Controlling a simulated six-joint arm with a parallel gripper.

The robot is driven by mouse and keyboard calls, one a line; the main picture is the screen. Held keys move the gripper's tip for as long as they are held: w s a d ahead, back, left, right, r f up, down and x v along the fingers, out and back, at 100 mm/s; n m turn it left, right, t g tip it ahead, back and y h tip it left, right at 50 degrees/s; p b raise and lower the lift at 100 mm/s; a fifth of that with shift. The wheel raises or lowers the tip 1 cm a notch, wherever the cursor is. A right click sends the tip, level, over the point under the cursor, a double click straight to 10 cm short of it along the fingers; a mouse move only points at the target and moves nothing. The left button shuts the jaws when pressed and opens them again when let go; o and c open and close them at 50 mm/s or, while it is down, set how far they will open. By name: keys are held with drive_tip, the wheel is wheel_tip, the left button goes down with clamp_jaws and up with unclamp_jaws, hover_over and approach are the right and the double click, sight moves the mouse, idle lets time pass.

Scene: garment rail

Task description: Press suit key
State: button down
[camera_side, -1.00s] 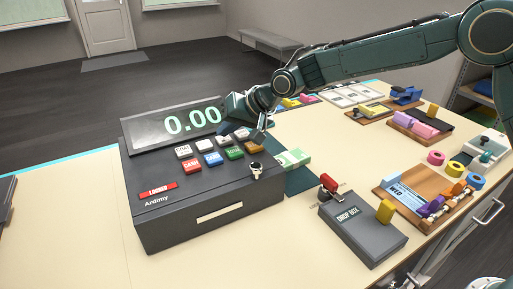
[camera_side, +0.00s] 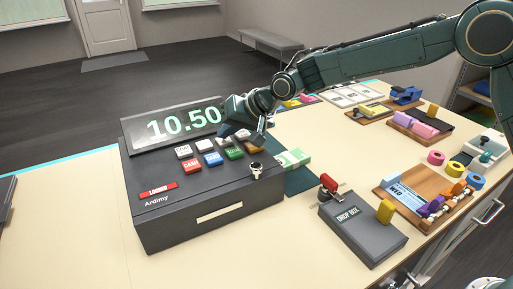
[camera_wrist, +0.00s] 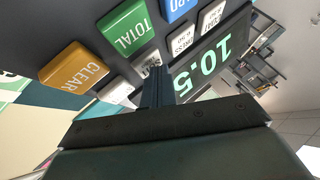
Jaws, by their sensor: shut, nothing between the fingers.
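The cash register (camera_side: 195,216) stands on the counter, and its display (camera_side: 184,122) reads 10.50. My gripper is over the far right part of the keypad. In the wrist view my shut, empty fingers (camera_wrist: 156,75) point down at a white key (camera_wrist: 148,61) beside the green TOTAL key (camera_wrist: 127,27). The fingertips cover part of this key and its label cannot be read. White DRESS (camera_wrist: 182,42) and COAT (camera_wrist: 212,15) keys lie on one side, and another white key (camera_wrist: 117,92) on the other. I cannot tell if the fingertips touch a key.
The orange CLEAR key (camera_wrist: 73,67) and blue CARD key (camera_side: 213,159) are close by. A grey drop box (camera_side: 362,232) and several wooden trays stand further right.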

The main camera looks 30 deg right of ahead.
sight(228, 141)
drive_tip(key=shift+r, duration=0.8)
drive_tip(key=shift+r, duration=0.1)
drive_tip(key=shift+r, duration=2.45)
